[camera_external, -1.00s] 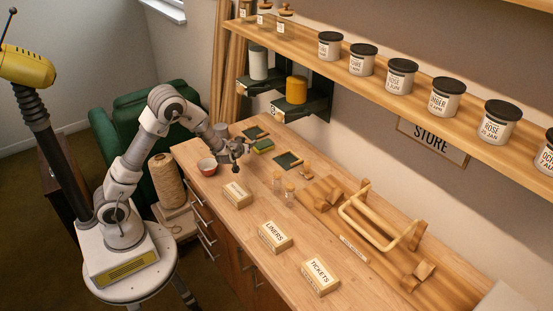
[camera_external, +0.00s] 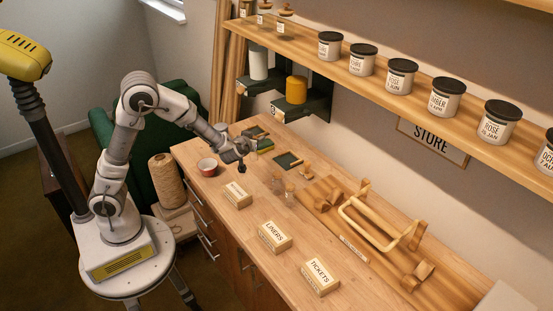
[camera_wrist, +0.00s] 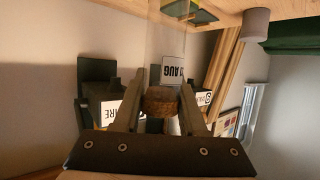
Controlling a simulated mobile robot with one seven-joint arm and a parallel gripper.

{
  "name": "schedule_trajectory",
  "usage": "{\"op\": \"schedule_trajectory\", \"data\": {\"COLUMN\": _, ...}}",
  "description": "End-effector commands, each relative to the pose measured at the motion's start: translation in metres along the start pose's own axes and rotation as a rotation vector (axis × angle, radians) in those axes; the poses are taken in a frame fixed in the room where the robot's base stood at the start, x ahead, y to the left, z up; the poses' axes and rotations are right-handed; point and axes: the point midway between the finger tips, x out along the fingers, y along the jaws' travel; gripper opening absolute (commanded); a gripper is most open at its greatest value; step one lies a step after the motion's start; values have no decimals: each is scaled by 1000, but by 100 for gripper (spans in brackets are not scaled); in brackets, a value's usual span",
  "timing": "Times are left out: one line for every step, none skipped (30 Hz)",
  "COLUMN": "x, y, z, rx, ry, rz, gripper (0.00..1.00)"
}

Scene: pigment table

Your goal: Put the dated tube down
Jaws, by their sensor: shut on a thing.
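In the wrist view my gripper (camera_wrist: 162,88) is shut on a corked clear glass tube. Its brown cork (camera_wrist: 160,102) sits between the two fingers. In the external view my gripper (camera_external: 241,162) is above the wooden table (camera_external: 215,185), close to the dark slate pads. The held tube is too small to make out there.
Two corked tubes (camera_external: 289,193) stand in front of my gripper. A red bowl (camera_external: 207,167) is to its left, a slate pad (camera_external: 288,160) to its right. The plain-topped box (camera_external: 237,193), LINERS box (camera_external: 275,236) and TICKETS box (camera_external: 320,278) line the near side.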

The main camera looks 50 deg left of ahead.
Motion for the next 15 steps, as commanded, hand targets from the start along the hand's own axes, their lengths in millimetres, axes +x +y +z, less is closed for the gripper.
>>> {"op": "schedule_trajectory", "data": {"x": -3, "y": 10, "z": -1, "rx": 1, "ry": 1, "rz": 7, "gripper": 0}}
{"op": "schedule_trajectory", "data": {"x": -5, "y": 16, "z": -1, "rx": 2, "ry": 1, "rz": 11, "gripper": 0}}
{"op": "schedule_trajectory", "data": {"x": -9, "y": 28, "z": -2, "rx": 3, "ry": 1, "rz": 17, "gripper": 0}}
{"op": "schedule_trajectory", "data": {"x": -14, "y": 38, "z": -2, "rx": 4, "ry": 0, "rz": 22, "gripper": 0}}
{"op": "schedule_trajectory", "data": {"x": -19, "y": 50, "z": -2, "rx": 5, "ry": 0, "rz": 27, "gripper": 0}}
{"op": "schedule_trajectory", "data": {"x": -27, "y": 67, "z": -1, "rx": 8, "ry": 0, "rz": 34, "gripper": 0}}
{"op": "schedule_trajectory", "data": {"x": -35, "y": 81, "z": 0, "rx": 10, "ry": 0, "rz": 39, "gripper": 0}}
{"op": "schedule_trajectory", "data": {"x": -43, "y": 95, "z": 2, "rx": 12, "ry": -2, "rz": 43, "gripper": 0}}
{"op": "schedule_trajectory", "data": {"x": -55, "y": 113, "z": 5, "rx": 14, "ry": -2, "rz": 47, "gripper": 0}}
{"op": "schedule_trajectory", "data": {"x": -65, "y": 126, "z": 8, "rx": 16, "ry": -2, "rz": 49, "gripper": 0}}
{"op": "schedule_trajectory", "data": {"x": -75, "y": 139, "z": 12, "rx": 17, "ry": -3, "rz": 51, "gripper": 0}}
{"op": "schedule_trajectory", "data": {"x": -90, "y": 155, "z": 18, "rx": 19, "ry": -3, "rz": 53, "gripper": 0}}
{"op": "schedule_trajectory", "data": {"x": -100, "y": 166, "z": 22, "rx": 20, "ry": -4, "rz": 54, "gripper": 0}}
{"op": "schedule_trajectory", "data": {"x": -112, "y": 177, "z": 27, "rx": 21, "ry": -3, "rz": 56, "gripper": 0}}
{"op": "schedule_trajectory", "data": {"x": -128, "y": 190, "z": 35, "rx": 22, "ry": -3, "rz": 56, "gripper": 0}}
